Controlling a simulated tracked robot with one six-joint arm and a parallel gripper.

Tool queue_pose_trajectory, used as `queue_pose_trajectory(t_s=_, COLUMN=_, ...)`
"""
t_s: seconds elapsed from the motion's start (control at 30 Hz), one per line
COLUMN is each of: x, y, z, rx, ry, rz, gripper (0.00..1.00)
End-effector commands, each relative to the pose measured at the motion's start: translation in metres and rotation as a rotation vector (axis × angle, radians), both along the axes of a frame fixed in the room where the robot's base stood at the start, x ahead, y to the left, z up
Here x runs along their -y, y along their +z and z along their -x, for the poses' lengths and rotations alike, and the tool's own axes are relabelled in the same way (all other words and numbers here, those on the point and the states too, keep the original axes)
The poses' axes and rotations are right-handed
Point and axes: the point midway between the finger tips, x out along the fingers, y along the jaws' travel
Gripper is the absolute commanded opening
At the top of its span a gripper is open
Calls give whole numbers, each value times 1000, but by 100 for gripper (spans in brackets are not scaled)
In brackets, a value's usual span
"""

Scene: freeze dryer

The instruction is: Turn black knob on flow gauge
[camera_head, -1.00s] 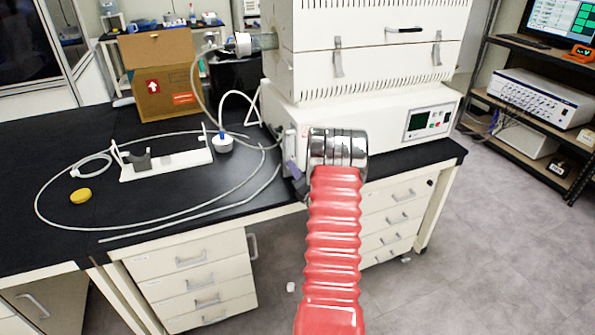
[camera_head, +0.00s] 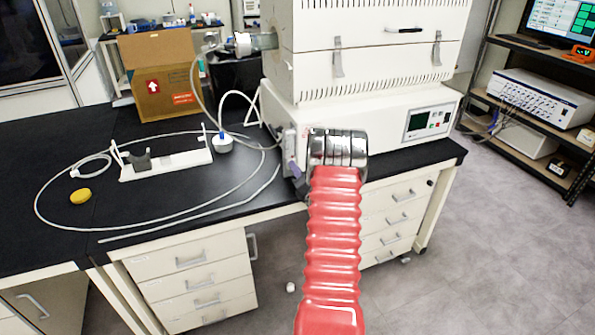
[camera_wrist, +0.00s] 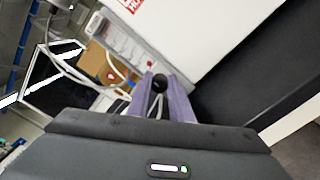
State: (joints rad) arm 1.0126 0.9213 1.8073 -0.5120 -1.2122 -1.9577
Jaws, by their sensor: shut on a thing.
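The black knob (camera_wrist: 159,82) shows between the purple fingertips of my gripper (camera_wrist: 161,92) in the wrist view, and the gripper is shut on it. The flow gauge (camera_wrist: 127,44) is a pale, narrow panel on the side of the white machine, just beyond the knob. In the head view my gripper (camera_head: 291,170) shows only in part, as a purple finger at the machine's left front corner. My arm hides the rest of it, and the knob cannot be made out there. The flow gauge (camera_head: 290,143) shows in part beside the finger.
The white freeze dryer (camera_head: 385,125) stands on the black bench (camera_head: 130,210). A loose pale hose (camera_head: 40,205) loops over the bench around a white stand (camera_head: 165,166). A yellow disc (camera_head: 80,196) lies at the left. A cardboard box (camera_head: 165,85) stands behind.

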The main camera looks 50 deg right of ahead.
Motion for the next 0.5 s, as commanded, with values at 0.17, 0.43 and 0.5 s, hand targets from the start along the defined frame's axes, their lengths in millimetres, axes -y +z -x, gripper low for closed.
queue_pose_trajectory(t_s=0.17, x=-3, y=-7, z=3, rx=8, ry=-2, rz=-41, gripper=0)
queue_pose_trajectory(t_s=0.43, x=-5, y=-9, z=3, rx=75, ry=-1, rz=-159, gripper=0)
queue_pose_trajectory(t_s=0.5, x=-5, y=-9, z=3, rx=101, ry=0, rz=-205, gripper=0)
